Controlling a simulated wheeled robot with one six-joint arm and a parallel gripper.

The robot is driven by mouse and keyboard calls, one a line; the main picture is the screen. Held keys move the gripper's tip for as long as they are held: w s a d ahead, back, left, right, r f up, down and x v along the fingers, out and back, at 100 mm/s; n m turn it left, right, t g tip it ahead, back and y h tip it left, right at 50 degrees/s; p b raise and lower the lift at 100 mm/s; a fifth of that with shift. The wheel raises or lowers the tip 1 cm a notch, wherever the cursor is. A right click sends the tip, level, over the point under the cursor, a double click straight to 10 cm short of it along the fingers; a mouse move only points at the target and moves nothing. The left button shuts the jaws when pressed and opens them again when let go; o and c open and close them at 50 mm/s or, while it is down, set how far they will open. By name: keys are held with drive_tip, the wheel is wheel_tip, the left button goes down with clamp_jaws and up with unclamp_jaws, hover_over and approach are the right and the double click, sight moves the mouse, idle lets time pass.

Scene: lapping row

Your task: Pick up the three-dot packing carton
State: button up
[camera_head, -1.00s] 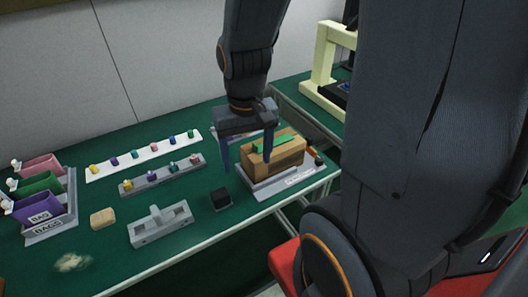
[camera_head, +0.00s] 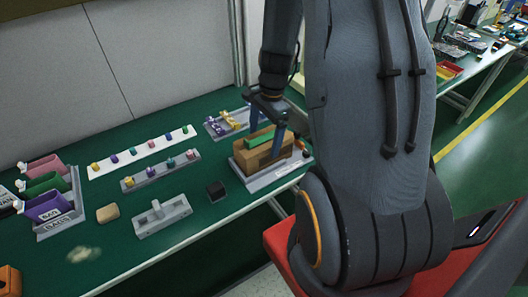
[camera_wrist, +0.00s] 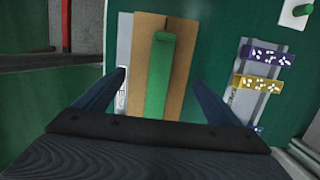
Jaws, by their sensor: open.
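A brown carton (camera_head: 258,160) with a green strip (camera_head: 260,137) along its top sits on a grey labelled tray (camera_head: 262,183) at the right end of the green bench. I cannot make out dots on it. In the wrist view the carton (camera_wrist: 183,63) and its green strip (camera_wrist: 158,75) are in the middle. My gripper (camera_head: 266,138) is open above the carton. In the wrist view its two fingers (camera_wrist: 158,82) lie one to each side of the carton, with gaps. How far down the fingers reach is hard to tell.
A grey rack (camera_head: 212,131) with purple and yellow white-dotted pieces stands behind the carton, right of it in the wrist view. The bench's front edge is close.

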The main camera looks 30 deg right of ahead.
drive_tip(key=f, duration=0.2)
drive_tip(key=f+p, duration=0.1)
drive_tip(key=shift+s+a+f, duration=0.25)
drive_tip(key=shift+a+f, duration=0.05)
drive_tip(key=shift+a, duration=0.1)
drive_tip(key=shift+f, duration=0.65)
drive_tip(key=c, duration=1.2)
drive_tip(key=shift+w+r, duration=0.1)
wheel_tip(320, 180, up, 10)
drive_tip(key=shift+f+b, duration=0.25)
drive_tip(key=shift+b, duration=0.35)
drive_tip(key=shift+r, duration=0.2)
